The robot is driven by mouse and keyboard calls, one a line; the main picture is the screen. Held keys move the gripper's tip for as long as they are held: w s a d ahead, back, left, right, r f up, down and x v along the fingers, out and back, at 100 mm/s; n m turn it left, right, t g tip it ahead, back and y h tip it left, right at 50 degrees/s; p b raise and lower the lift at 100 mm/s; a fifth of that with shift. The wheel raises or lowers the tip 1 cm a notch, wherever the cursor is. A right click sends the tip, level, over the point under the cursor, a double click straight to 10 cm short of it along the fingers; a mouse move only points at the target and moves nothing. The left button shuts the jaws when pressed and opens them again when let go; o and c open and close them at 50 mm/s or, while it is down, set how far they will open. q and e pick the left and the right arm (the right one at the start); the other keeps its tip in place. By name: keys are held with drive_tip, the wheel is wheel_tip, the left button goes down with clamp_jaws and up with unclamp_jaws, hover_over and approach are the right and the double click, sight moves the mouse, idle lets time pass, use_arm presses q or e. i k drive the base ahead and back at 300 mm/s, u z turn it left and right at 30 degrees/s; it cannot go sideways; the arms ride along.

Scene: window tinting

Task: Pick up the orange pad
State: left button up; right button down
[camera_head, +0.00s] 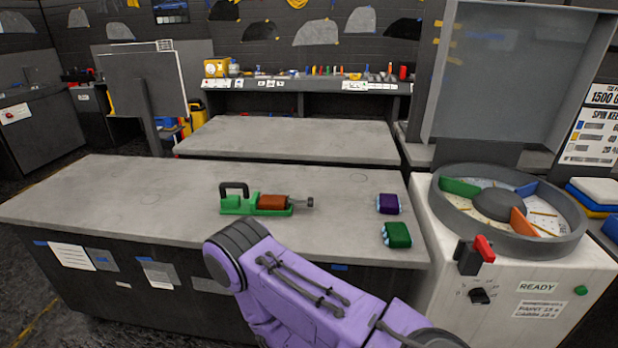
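An orange-brown block (272,202), which looks like the orange pad, sits in a green clamp-like tool (237,206) with a black handle and a grey screw end. The tool lies on the grey workbench (120,195) near its middle. Part of my purple arm rises from the bottom, in front of the bench's near edge. Neither of my grippers shows in the head view.
A purple pad (389,204) and a green pad (397,235) lie at the bench's right end. To the right stands a white machine with a round grey drum (450,222) holding green, blue and orange dividers. The bench's left half is clear. A second grey table (290,140) stands behind.

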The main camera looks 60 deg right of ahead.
sight(267, 202)
drive_tip(key=k, duration=0.6)
drive_tip(key=z, duration=2)
drive_tip(key=i, duration=0.2)
drive_tip(key=u, duration=0.05)
